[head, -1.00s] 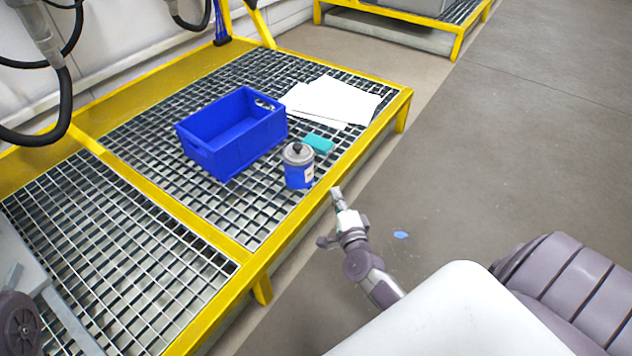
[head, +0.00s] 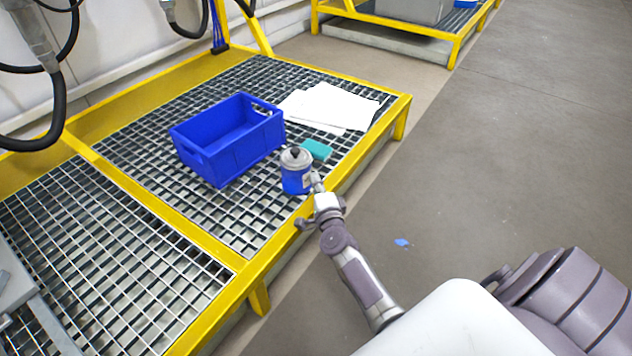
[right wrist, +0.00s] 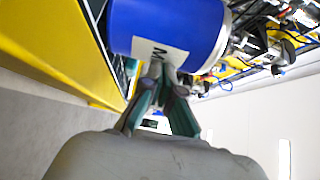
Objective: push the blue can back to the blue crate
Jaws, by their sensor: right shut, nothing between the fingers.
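The blue can (head: 293,176), with a grey top and a white label, stands upright on the grated platform near its yellow front edge. The blue crate (head: 228,152) is open-topped, looks empty, and stands just behind and left of the can, with a gap between them. My right gripper (head: 315,180) is shut and empty, its tips at the can's right front side. In the right wrist view the can (right wrist: 165,25) fills the top, and the fingertips (right wrist: 162,72) are at its label, seemingly touching it. My left gripper is not in view.
A teal block (head: 317,150) lies behind the can. White sheets (head: 335,105) lie on the grating to the right of the crate. The yellow frame edge (head: 262,262) runs along the platform's front. Black hoses (head: 60,100) hang at the left.

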